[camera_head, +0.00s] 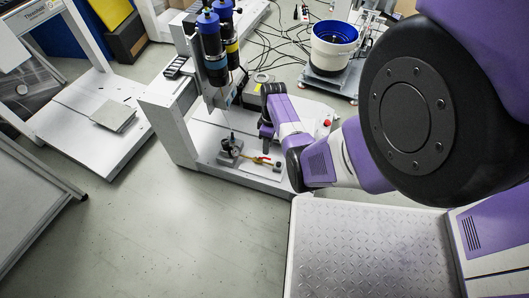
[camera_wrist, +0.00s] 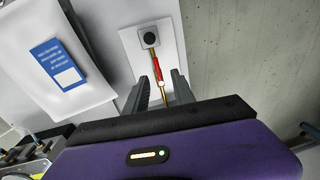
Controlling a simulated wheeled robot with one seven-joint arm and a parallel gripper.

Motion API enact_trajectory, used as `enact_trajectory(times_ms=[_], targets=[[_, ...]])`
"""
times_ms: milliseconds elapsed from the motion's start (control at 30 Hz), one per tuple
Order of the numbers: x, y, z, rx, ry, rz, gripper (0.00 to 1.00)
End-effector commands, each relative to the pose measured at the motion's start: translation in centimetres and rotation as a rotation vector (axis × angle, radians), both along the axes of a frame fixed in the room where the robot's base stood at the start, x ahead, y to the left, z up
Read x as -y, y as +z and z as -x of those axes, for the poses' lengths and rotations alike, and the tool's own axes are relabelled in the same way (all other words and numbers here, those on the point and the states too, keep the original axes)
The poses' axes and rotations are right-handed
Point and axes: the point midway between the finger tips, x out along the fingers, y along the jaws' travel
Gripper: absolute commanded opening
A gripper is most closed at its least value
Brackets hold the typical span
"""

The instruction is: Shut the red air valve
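The red air valve handle (camera_wrist: 157,68) shows in the wrist view, long and narrow, in line with a brass pipe (camera_wrist: 164,97). The pipe's far end meets a dark round fitting on a grey block (camera_wrist: 149,37). My gripper (camera_wrist: 160,78) is open, one finger on each side of the handle and pipe, with gaps visible between. How far the fingertips are above the handle I cannot tell. In the head view the small red valve (camera_head: 263,159) lies low on the gantry base, and my gripper (camera_head: 266,144) points down just behind it.
The gantry's blue-and-black screwdriver units (camera_head: 211,45) stand left of my arm. A red button (camera_head: 327,123) sits at the right of the white base. A blue-and-white label (camera_wrist: 59,62) is on a white panel. A white bowl feeder (camera_head: 333,45) stands behind. Open floor lies front left.

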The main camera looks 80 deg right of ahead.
Motion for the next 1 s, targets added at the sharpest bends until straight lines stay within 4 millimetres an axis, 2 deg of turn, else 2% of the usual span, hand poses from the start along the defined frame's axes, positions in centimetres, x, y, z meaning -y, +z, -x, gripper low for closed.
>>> enact_trajectory(times_ms=[67,167,267,633,800,1000], targets=[[0.9,1.1,0.7,-0.004,-0.001,-0.03,0.31],[1.2,1.3,1.1,-0.006,0.003,-0.048,0.31],[1.0,0.5,1.2,-0.008,0.005,-0.054,0.31],[0.0,-5.0,0.9,-0.007,0.003,-0.053,0.31],[-0.2,-6.0,0.9,-0.006,0.002,-0.049,0.31],[-0.3,-6.1,0.8,-0.006,0.002,-0.049,0.31]])
